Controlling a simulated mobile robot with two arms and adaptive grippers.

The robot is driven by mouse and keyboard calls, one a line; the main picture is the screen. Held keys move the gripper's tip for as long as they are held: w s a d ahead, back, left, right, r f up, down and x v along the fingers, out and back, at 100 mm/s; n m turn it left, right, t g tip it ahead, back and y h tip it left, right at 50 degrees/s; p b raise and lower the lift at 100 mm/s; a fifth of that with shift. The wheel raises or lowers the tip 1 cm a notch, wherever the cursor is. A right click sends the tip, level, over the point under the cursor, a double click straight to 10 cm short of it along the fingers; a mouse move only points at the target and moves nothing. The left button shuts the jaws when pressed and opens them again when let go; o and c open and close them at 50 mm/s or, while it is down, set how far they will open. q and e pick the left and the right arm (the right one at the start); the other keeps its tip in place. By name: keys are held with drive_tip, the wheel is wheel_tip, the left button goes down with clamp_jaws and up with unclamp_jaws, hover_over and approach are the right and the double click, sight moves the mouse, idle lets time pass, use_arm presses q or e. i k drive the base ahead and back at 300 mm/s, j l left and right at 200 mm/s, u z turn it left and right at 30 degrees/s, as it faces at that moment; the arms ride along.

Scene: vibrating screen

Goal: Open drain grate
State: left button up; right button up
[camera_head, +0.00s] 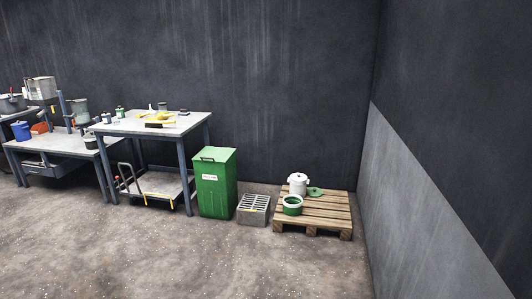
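The drain grate (254,203) is a grey slotted cover on top of a low grey concrete-looking block (252,217). It sits on the floor near the back wall, between the green bin and the wooden pallet. The grate looks flat in place on the block. Neither of my grippers is in view.
A green lidded bin (217,190) stands just left of the grate. A wooden pallet (335,218) with a white pot (298,183) and a green-white bucket (292,205) is to its right. Workbenches (150,124) line the left. The floor (220,265) in front is clear.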

sight(245, 195)
drive_tip(key=i+l+z, duration=0.1)
drive_tip(key=i, duration=0.8)
drive_tip(key=i+l+z, duration=0.15)
drive_tip(key=i, duration=0.7)
